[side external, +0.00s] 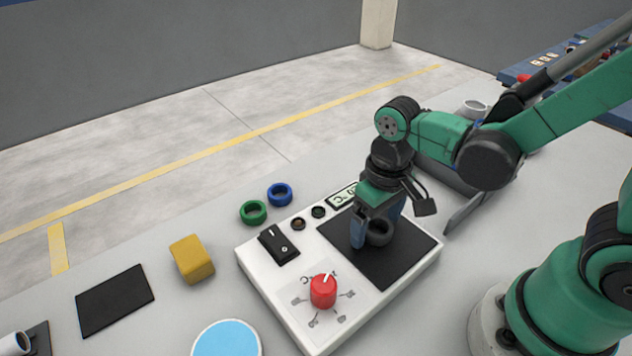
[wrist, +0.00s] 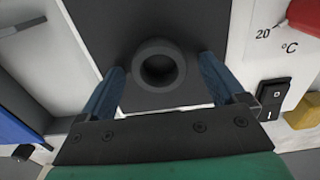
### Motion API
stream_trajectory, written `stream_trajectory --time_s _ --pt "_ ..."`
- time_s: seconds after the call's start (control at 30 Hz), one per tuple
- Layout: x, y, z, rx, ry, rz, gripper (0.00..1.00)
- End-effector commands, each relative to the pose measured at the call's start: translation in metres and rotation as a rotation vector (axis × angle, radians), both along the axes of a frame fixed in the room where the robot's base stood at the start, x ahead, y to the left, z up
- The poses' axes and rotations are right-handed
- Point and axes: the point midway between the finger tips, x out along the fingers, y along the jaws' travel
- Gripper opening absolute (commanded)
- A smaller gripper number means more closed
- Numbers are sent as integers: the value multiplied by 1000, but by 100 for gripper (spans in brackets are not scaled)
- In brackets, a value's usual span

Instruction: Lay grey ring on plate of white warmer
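The dark grey ring (side external: 379,239) lies on the black plate (side external: 402,258) of the white warmer (side external: 260,279). In the wrist view the ring (wrist: 160,65) looks flat, with its hole facing the camera. My gripper (side external: 376,226) is low over the plate with its blue fingers on either side of the ring. In the wrist view the gripper (wrist: 161,75) is open, with a visible gap between each finger and the ring. The fingers partly hide the ring in the side view.
The warmer carries a red knob (side external: 323,292) and a black switch (side external: 279,244). Green (side external: 253,212) and blue (side external: 280,194) rings, a yellow block (side external: 191,259), a black pad (side external: 115,300) and a light-blue disc (side external: 226,340) lie around it. Bare table separates them.

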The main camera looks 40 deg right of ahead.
Motion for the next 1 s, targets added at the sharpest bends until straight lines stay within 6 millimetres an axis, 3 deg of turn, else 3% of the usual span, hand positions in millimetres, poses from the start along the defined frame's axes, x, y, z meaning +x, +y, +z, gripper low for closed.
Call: stream_trajectory --time_s 0.27,0.47,1.0 --pt "0 0 1 0 0 0 89" --pt "0 0 14 0 0 0 89" --pt "0 0 91 0 0 0 89"
